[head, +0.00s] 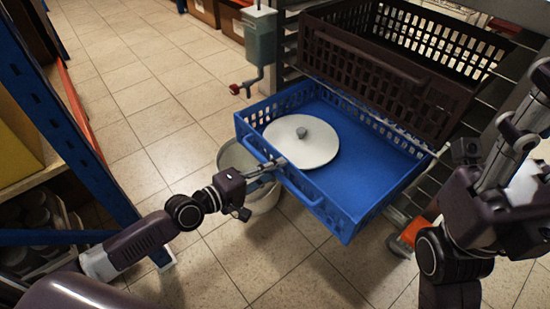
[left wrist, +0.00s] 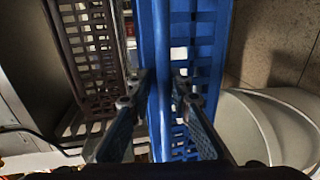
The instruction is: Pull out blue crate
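The blue crate (head: 355,205) sticks well out of the rack, low over the floor. A round white lid with a grey knob (head: 301,140) lies inside it. My left gripper (head: 275,166) is at the handle bar on the crate's front wall. In the left wrist view its fingers (left wrist: 163,85) stand on either side of the crate's blue bar (left wrist: 160,35) and appear closed on it. My right gripper (head: 522,120) is raised at the right edge, away from the crate; its finger opening is unclear.
A dark brown crate (head: 385,85) sits on the rack above the blue one. A pale bucket (head: 262,197) stands on the floor under the blue crate's front corner, and shows in the left wrist view (left wrist: 255,125). A blue-post shelf (head: 75,135) is at left.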

